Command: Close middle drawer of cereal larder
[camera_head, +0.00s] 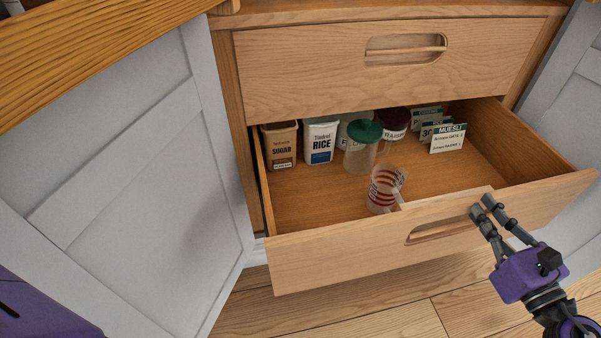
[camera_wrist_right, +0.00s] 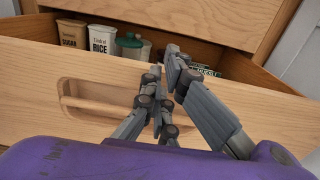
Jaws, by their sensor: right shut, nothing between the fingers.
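The open wooden drawer (camera_head: 330,261) is pulled well out of the larder, below a shut drawer (camera_head: 310,72). Its front has a cut-out handle slot (camera_head: 440,229), which also shows in the right wrist view (camera_wrist_right: 95,105). My right gripper (camera_head: 482,208) is at the top edge of the drawer front, just right of the slot. Its fingers are shut with nothing between them; whether they touch the wood I cannot tell. In the right wrist view the fingertips (camera_wrist_right: 162,68) overlap the front's top edge. My left gripper is not in view.
The drawer holds a sugar box (camera_head: 279,146), a rice box (camera_head: 320,141), jars with a green lid (camera_head: 362,148) and a dark lid (camera_head: 394,124), a measuring jug (camera_head: 384,188) and several cards (camera_head: 447,139). Grey doors stand open at left (camera_head: 130,170) and right (camera_head: 572,85).

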